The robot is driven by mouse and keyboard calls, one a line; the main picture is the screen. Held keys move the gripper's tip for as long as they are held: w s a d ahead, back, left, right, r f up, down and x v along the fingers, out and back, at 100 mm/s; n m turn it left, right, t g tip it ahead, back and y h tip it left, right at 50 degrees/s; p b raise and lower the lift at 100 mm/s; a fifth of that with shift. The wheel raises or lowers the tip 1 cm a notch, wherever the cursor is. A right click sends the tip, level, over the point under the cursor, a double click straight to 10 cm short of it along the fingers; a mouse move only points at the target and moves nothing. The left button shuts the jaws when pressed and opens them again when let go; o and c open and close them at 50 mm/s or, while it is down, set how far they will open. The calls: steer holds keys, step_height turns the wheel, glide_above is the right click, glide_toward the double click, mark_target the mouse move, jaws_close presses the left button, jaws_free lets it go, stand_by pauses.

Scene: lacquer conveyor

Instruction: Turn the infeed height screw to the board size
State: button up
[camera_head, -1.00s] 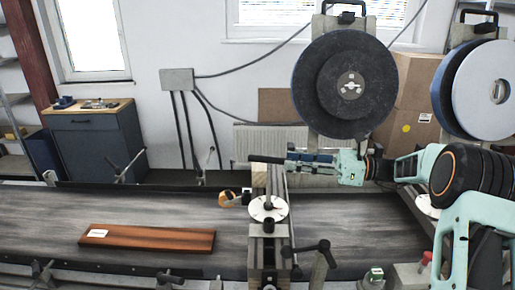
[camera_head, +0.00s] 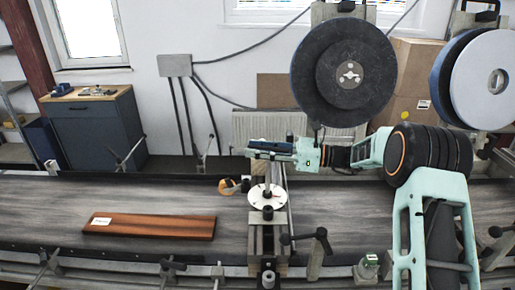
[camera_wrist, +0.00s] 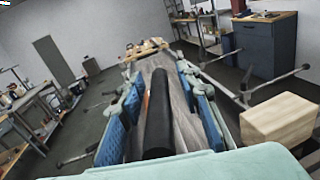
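A round white dial (camera_head: 267,198) with a dark knob at its centre sits on top of a metal post above the conveyor. A reddish-brown board (camera_head: 150,226) with a white label lies flat on the belt to its left. My gripper (camera_head: 262,148) is behind and above the dial, pointing left. In the wrist view, a black cylindrical bar (camera_wrist: 160,125) lies between my gripper's two blue-padded fingers (camera_wrist: 162,112). Gaps show on both sides of the bar, so the fingers stand open around it. The bar's far connection is hidden.
The grey conveyor belt (camera_head: 60,215) runs across the view. An orange-and-black device (camera_head: 229,187) is left of the dial. A black clamp lever (camera_head: 305,238) stands to its right. Large dark rollers (camera_head: 343,75) hang behind. A pale wooden block (camera_wrist: 279,119) is close to the right finger.

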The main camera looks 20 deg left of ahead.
steer(key=shift+c, duration=0.4)
jaws_close()
steer(key=shift+m+t, duration=0.3)
steer(key=shift+t, duration=0.1)
steer(key=m+t+b, duration=0.1)
steer(key=t, duration=0.1)
steer(key=w+m+t+h+b, duration=0.1)
steer(key=m+t+b, duration=0.1)
steer(key=t, duration=0.1)
steer(key=m+t+b, duration=0.1)
steer(key=m+t, duration=0.1)
steer(key=shift+w+d+t+h, duration=0.15)
steer(key=shift+w+t+h, duration=0.15)
steer(key=shift+t, duration=0.1)
steer(key=shift+b, duration=0.3)
steer(key=shift+o, duration=0.4)
jaws_free()
